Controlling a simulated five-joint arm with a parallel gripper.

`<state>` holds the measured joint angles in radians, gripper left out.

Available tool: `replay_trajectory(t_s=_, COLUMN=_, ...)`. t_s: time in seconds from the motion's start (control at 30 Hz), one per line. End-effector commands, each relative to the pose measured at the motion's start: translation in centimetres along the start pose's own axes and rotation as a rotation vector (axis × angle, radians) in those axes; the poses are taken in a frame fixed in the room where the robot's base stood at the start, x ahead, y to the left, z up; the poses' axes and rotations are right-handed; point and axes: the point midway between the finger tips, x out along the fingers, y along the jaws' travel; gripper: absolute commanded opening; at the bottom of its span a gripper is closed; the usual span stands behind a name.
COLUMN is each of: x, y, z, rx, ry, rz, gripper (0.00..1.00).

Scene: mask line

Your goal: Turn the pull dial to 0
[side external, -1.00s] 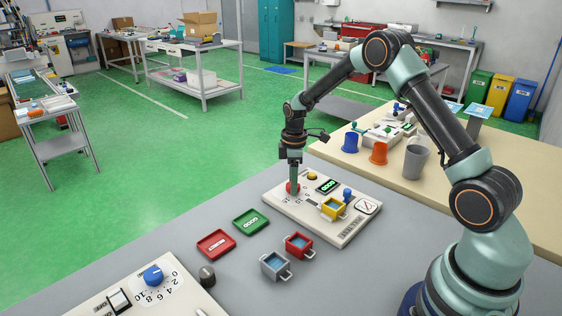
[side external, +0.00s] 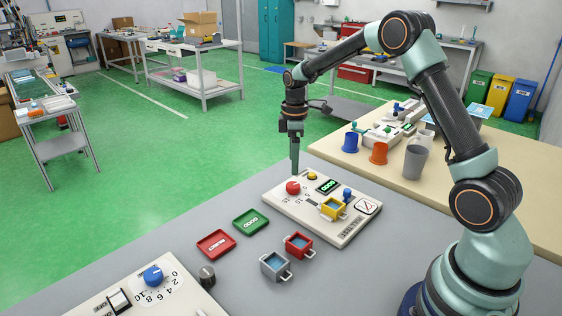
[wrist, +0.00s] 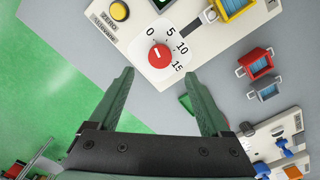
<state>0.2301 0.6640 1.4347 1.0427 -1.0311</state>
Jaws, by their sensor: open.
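A red dial (side external: 292,188) sits on a cream panel (side external: 345,238) at the middle of the bench. In the wrist view the red dial (wrist: 159,56) has a scale marked 0, 5, 10, 15, and its white mark points up and slightly left, close to the 0. A second dial, blue (side external: 153,276), sits on another panel at the front left, with a 0 to 10 scale. I cannot read which is labelled pull. My gripper (side external: 295,172) hangs just above the red dial, apart from it. In the wrist view its fingers (wrist: 158,75) are spread and empty.
The cream panel also has a yellow button (side external: 312,176), a display (side external: 328,186), a blue knob (side external: 347,193) and a yellow cup (side external: 332,213). Red (side external: 299,251) and grey (side external: 274,271) cups and red (side external: 216,252) and green (side external: 262,233) trays lie in front.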

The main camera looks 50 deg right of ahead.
Motion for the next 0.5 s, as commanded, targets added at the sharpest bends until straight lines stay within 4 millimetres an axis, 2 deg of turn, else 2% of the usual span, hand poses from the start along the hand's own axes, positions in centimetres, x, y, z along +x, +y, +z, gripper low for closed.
replay_trajectory(t_s=0.1, x=-2.2, y=0.1, z=-0.1, rx=0.000, ry=0.002, rz=0.004, gripper=0.82)
replay_trajectory(t_s=0.2, x=-3.4, y=0.1, z=0.0, rx=0.000, ry=0.001, rz=0.002, gripper=0.82)
replay_trajectory(t_s=0.5, x=-4.5, y=0.0, z=0.0, rx=0.000, ry=0.000, rz=0.000, gripper=0.82)
